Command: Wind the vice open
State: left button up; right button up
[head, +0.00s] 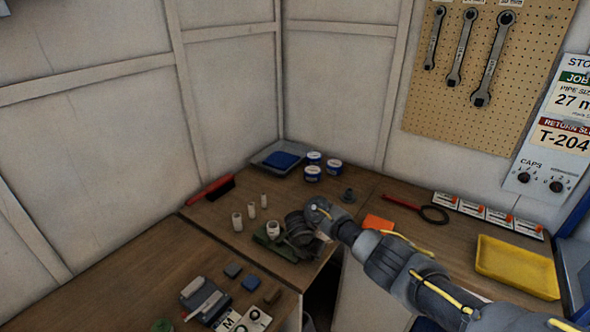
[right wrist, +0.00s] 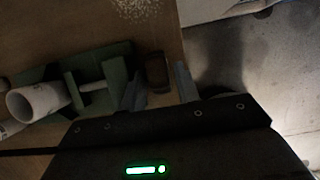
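The small green vice (head: 266,239) sits near the front edge of the bench corner in the head view, partly hidden by my right gripper. In the right wrist view the green vice (right wrist: 118,76) shows its upright jaw and a pale screw rod. My right gripper (right wrist: 160,85) is at the vice's screw end, its two fingers apart. A short brown piece (right wrist: 157,72), perhaps the vice's handle, shows between the fingers with gaps beside it. A white cylinder (right wrist: 40,102) lies at the vice's other end. My left gripper is in neither view.
Pale cylinders (head: 237,221) stand left of the vice, and a red brush (head: 210,190) lies behind them. Blue-and-white tins (head: 313,173) stand at the back.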

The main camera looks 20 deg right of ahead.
jog(key=shift+w+f+g+y+b, duration=0.15)
jog(key=shift+f+g+y+b, duration=0.05)
jog(key=shift+g+y+b, duration=0.25)
jog(key=g+y+b, duration=0.1)
jog(key=b, duration=0.1)
jog(key=g+y+b, duration=0.1)
jog(key=b, duration=0.1)
jog(key=shift+w+d+y, duration=0.2)
jog(key=shift+d+y, duration=0.05)
notch_tip(320, 180, up, 5)
jog(key=shift+w+r+p, duration=0.1)
jog(key=shift+r+p, duration=0.1)
jog(key=shift+p, duration=0.25)
notch_tip(320, 180, up, 6)
jog(key=p, duration=0.5)
jog(key=w+a+r+m+t+y, duration=0.5)
jog(key=w+a+r+m+t, duration=0.15)
jog(key=w+r+m, duration=0.35)
jog(key=w+d+r+m+t+y+b, duration=0.1)
jog(key=w+d+m+t+y+b, duration=0.2)
jog(key=w+d+m+t+b, duration=0.1)
jog(key=shift+d+r+t+y+b, duration=0.35)
jog(key=shift+t+b, duration=0.3)
jog(key=shift+t, duration=0.35)
jog(key=shift+w+f, duration=0.1)
